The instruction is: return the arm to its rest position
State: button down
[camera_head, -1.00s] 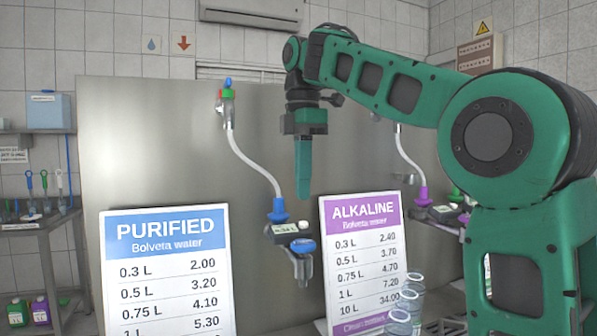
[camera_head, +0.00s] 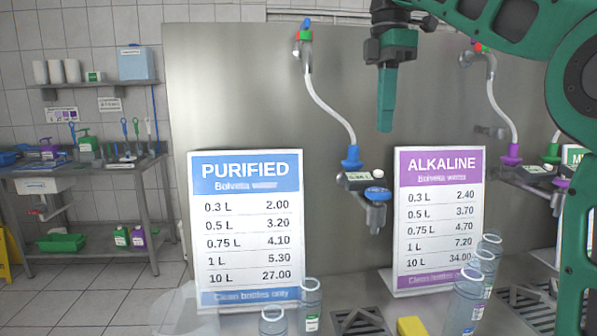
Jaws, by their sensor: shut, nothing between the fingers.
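My gripper (camera_head: 386,112) hangs from my green arm (camera_head: 500,22) at the upper right of the head view. Its green fingers point straight down and are shut with nothing between them. It is in front of the steel back panel (camera_head: 240,90), above the alkaline price sign (camera_head: 438,220) and apart from it. The upper part of my arm runs off the top and right edges of the picture.
A purified price sign (camera_head: 246,230), a tap with a blue knob (camera_head: 376,195) and several clear bottles (camera_head: 466,300) stand below. A yellow block (camera_head: 411,326) lies in front. A sink table (camera_head: 90,170) and shelf (camera_head: 100,84) are at left, with open floor before them.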

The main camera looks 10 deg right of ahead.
jog(key=s+d+f+m, duration=0.6)
jog(key=d+f+m, duration=0.1)
jog(key=f, duration=0.3)
jog(key=s+d+f+m, duration=0.6)
jog(key=f+m, duration=0.1)
jog(key=f, duration=0.4)
jog(key=s+d+f+m, duration=0.1)
jog(key=s+f+m, duration=0.4)
jog(key=s+f, duration=0.3)
jog(key=s+d+f+m, duration=0.2)
jog(key=s+f+m, duration=0.2)
jog(key=s+f, duration=0.4)
jog(key=shift+s+d+f+m, duration=0.3)
jog(key=shift+f+m, duration=0.1)
jog(key=shift+f, duration=0.25)
jog(key=shift+w+f, duration=0.2)
jog(key=shift+w, duration=0.45)
